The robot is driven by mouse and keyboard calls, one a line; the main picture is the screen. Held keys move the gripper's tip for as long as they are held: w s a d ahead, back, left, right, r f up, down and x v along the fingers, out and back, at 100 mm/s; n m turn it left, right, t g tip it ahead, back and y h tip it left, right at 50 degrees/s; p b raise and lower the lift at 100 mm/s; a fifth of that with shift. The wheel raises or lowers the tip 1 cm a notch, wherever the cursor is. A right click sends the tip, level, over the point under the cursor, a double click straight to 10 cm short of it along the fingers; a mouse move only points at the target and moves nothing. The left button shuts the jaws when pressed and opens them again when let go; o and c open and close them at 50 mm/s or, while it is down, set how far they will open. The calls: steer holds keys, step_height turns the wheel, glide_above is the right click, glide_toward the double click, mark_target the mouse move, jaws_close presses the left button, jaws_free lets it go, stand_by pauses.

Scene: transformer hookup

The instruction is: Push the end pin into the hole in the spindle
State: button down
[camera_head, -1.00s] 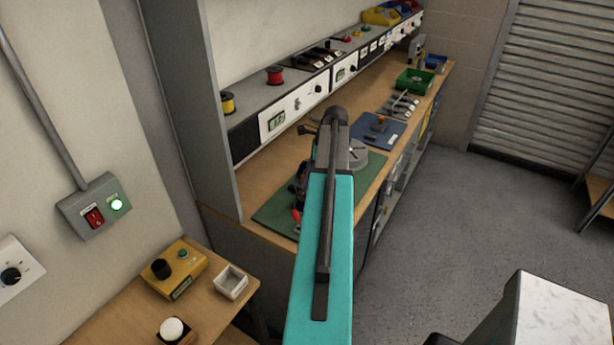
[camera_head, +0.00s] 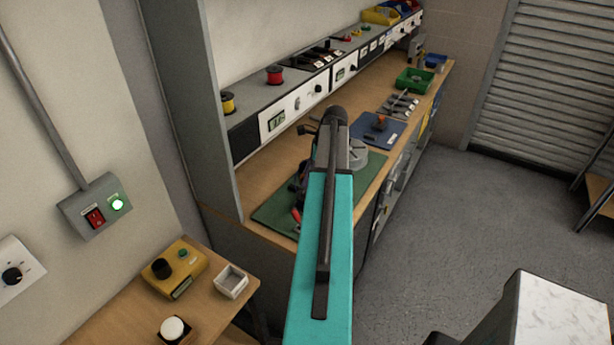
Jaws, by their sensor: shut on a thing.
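My arm, with its teal link, reaches away from me over the workbench and covers much of the work area. My gripper is hidden behind it, so neither its jaws nor anything in them shows. A grey round fixture (camera_head: 358,154) shows just right of the arm's far end, over the green mat (camera_head: 272,212). I cannot tell whether it carries the spindle. Dark items with a red part (camera_head: 296,214) show left of the arm on the mat, partly covered. The end pin and the spindle's hole cannot be made out.
A blue mat (camera_head: 366,133) with a small orange-topped item lies beyond the green mat. Farther back are a tool row (camera_head: 399,106) and a green bin (camera_head: 413,80). An instrument shelf (camera_head: 297,102) runs along the back. A side table (camera_head: 205,295) stands front left.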

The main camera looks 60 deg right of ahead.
steer(key=shift+f+b, duration=0.75)
steer(key=shift+f, duration=1.35)
stand_by(1.0)
steer(key=c, duration=1.4)
jaws_free()
steer(key=shift+o, duration=0.2)
steer(key=shift+r+p, duration=1.3)
steer(key=shift+r, duration=1.2)
steer(key=shift+r, duration=0.15)
steer(key=b+v, duration=0.4)
steer(key=v, duration=0.9)
steer(key=shift+r+b, duration=0.25)
steer(key=shift+b, duration=0.15)
